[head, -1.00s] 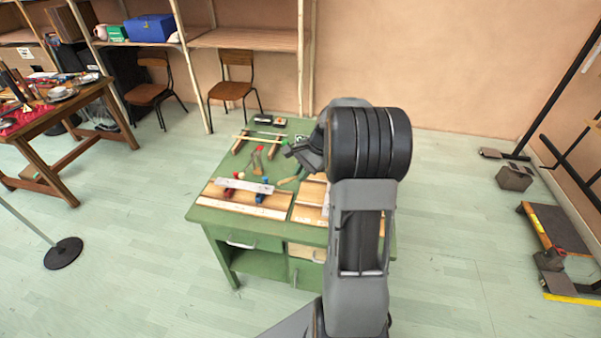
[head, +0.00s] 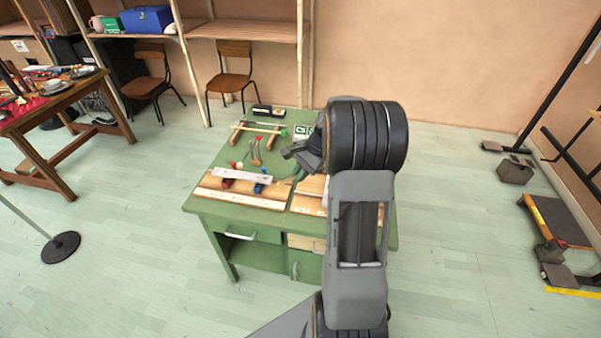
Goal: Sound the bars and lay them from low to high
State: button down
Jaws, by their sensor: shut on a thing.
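A pale grey metal bar (head: 243,175) lies across a red support (head: 227,184) and a blue support (head: 259,188) on a wooden board (head: 240,201) at the front left of the green workbench (head: 225,210). My gripper (head: 291,153) hangs over the bench, right of and beyond the bar. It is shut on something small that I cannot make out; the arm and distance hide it. Small mallets (head: 256,151) with coloured heads lie behind the bar. A second wooden board (head: 308,194) sits to the right, partly hidden by my arm.
A wooden rack (head: 240,131) with thin sticks across it stands at the back of the bench, near a small dark device (head: 262,110). A chair (head: 232,75) stands behind. A cluttered brown table (head: 60,105) is at left. Floor right of the bench is open.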

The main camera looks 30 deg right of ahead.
notch_tip(320, 180, down, 5)
jog(key=d+y, duration=0.2)
jog(key=shift+g, duration=0.3)
jog(key=r+p, duration=0.1)
jog(key=r, duration=0.1)
jog(key=r+p, duration=0.3)
jog(key=r, duration=0.1)
jog(key=shift+w+a+r, duration=0.1)
jog(key=shift+w+r, duration=0.15)
jog(key=shift+f, duration=0.25)
dwell(0.6)
